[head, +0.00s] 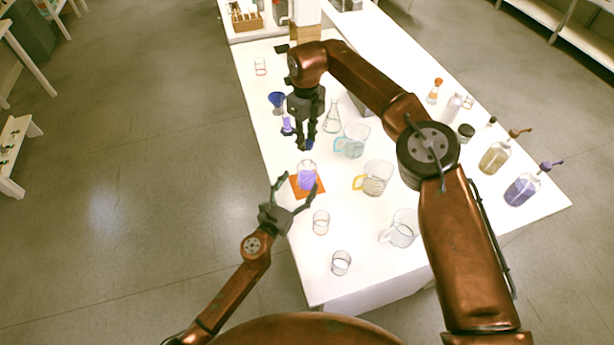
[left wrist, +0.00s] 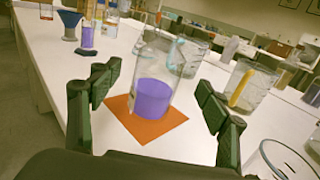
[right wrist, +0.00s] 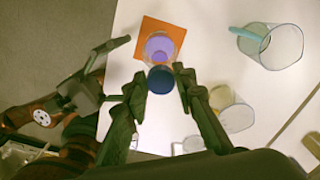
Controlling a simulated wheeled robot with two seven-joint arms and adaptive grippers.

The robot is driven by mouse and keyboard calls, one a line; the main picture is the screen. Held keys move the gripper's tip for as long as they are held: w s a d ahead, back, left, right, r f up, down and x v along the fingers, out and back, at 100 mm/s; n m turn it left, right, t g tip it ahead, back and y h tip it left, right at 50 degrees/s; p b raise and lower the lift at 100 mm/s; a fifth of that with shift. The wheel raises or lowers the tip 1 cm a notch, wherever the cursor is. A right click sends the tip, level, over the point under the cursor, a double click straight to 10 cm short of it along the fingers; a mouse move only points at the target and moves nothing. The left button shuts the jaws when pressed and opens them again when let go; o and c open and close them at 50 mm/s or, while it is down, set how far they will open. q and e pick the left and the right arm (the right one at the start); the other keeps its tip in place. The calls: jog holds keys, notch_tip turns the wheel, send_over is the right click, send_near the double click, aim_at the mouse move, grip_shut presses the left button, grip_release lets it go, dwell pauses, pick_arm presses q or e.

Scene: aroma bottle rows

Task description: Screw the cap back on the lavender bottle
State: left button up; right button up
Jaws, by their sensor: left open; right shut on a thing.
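The lavender bottle (head: 307,177), clear glass with purple liquid, stands upright on an orange mat (head: 295,190). It also shows in the left wrist view (left wrist: 153,97) and the right wrist view (right wrist: 158,47). My left gripper (head: 299,186) is open, its fingers spread on either side of the bottle, with gaps visible in the left wrist view. My right gripper (head: 306,146) is shut on a dark blue cap (right wrist: 160,79), held above the table and behind the bottle in the head view. The bottle's mouth shows no cap.
Beakers (head: 321,222) and jugs (head: 374,178) stand right of and in front of the mat. A flask (head: 332,118), a blue funnel (head: 277,101) and a purple cylinder (head: 287,126) stand near my right gripper. Pump bottles (head: 522,189) line the right edge. The table's left edge is near.

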aim_at(307, 171)
pick_arm(q)
jog(key=shift+x, duration=3.15)
jog(key=shift+c, duration=0.3)
jog(key=c, duration=1.7)
jog(key=shift+c, duration=0.2)
pick_arm(e)
jog(key=shift+a+f, duration=0.1)
jog(key=shift+f, duration=2.35)
